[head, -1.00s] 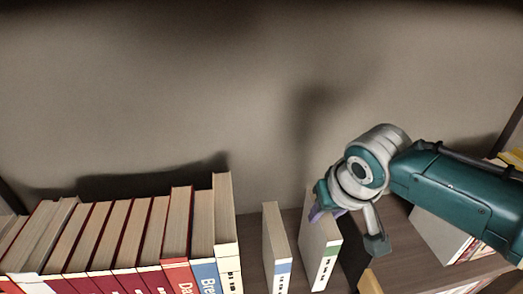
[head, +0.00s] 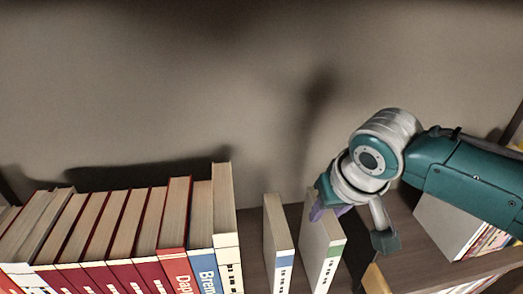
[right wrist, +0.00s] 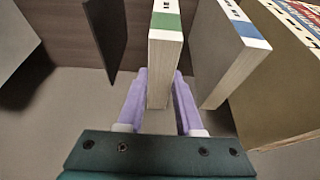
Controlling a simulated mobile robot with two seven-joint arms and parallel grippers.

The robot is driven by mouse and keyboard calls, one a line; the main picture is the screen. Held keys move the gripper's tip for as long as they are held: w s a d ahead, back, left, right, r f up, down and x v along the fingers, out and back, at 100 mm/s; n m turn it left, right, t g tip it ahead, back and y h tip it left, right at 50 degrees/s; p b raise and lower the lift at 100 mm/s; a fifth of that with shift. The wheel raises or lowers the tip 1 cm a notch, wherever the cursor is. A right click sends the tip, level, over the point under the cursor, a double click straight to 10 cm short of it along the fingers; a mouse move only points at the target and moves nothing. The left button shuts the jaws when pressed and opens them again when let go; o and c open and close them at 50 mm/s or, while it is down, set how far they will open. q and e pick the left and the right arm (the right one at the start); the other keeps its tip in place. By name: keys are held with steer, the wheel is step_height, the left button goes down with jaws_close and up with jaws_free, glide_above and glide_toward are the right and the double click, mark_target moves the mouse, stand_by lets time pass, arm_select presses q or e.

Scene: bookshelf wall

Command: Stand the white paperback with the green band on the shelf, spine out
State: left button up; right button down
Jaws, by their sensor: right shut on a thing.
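The white paperback with the green band (head: 322,252) stands upright, its banded spine facing out toward me. My right gripper (head: 324,211) reaches in from the right and is shut on it near its top rear. In the right wrist view, the two purple fingers of the gripper (right wrist: 158,76) lie on either side of the paperback (right wrist: 162,62). The book's lower end is cut off in the head view, so I cannot tell whether it touches the shelf (head: 256,262). My left gripper is not in view.
A white book with a blue band (head: 279,245) stands close to the left, with a narrow gap between. A row of books (head: 130,235) stands farther left. A thin dark panel (right wrist: 106,35) is close on the other side. More books (head: 465,235) stand at the right.

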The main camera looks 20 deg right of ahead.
steer(key=shift+f, duration=0.2)
stand_by(0.5)
steer(key=shift+c, duration=2.4)
jaws_free()
steer(key=shift+s+r, duration=0.1)
steer(key=shift+r, duration=0.2)
steer(key=p+v, duration=0.5)
steer(key=v, duration=0.3)
steer(key=shift+s+r, duration=0.1)
steer(key=shift+r, duration=0.25)
steer(key=shift+s+r+p, duration=0.15)
steer(key=shift+r+p, duration=0.1)
steer(key=shift+p, duration=0.1)
